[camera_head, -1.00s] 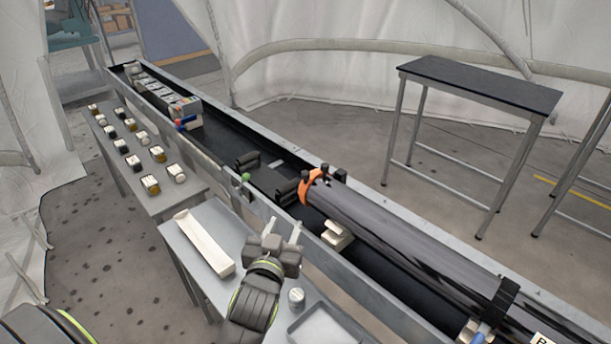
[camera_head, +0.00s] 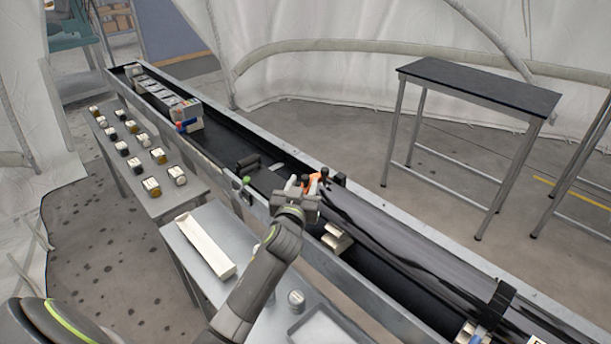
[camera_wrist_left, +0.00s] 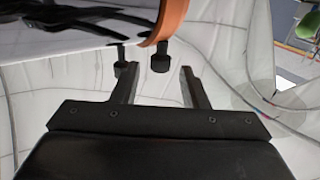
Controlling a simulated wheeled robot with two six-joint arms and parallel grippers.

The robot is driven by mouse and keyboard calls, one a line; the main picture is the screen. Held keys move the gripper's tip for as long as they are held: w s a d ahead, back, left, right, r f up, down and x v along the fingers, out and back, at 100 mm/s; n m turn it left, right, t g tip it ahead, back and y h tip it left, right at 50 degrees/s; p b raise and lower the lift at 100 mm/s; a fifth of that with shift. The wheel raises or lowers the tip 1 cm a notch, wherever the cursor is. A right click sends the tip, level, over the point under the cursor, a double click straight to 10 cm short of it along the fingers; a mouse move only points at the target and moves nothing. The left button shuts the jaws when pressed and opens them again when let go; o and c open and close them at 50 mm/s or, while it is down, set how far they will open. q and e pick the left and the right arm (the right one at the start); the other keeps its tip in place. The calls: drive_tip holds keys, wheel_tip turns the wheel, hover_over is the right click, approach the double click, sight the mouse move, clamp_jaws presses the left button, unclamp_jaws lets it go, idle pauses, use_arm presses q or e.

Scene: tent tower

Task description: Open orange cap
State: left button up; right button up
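The orange cap (camera_head: 313,184) sits on the left end of the long dark tube (camera_head: 400,248) in the head view. My left gripper (camera_head: 306,185) is right in front of it and hides part of it. In the left wrist view the cap's orange rim (camera_wrist_left: 171,20) is at the top. Two black knobs hang by it, one (camera_wrist_left: 160,57) below the rim and one (camera_wrist_left: 121,55) further left. My left gripper also shows there, with its two fingers (camera_wrist_left: 157,78) apart below the knobs. No grip on a knob shows. My right gripper is not in view.
The tube lies in a long metal trough (camera_head: 236,184). A grey table (camera_head: 195,262) with a white tray (camera_head: 205,244) stands in front. Another table (camera_head: 165,193) with several small jars is at left. A dark-topped table (camera_head: 480,82) stands behind on clear floor.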

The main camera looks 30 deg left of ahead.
sight(304, 180)
use_arm(q)
drive_tip(key=shift+x, duration=1.65)
drive_tip(key=shift+c, duration=0.2)
clamp_jaws()
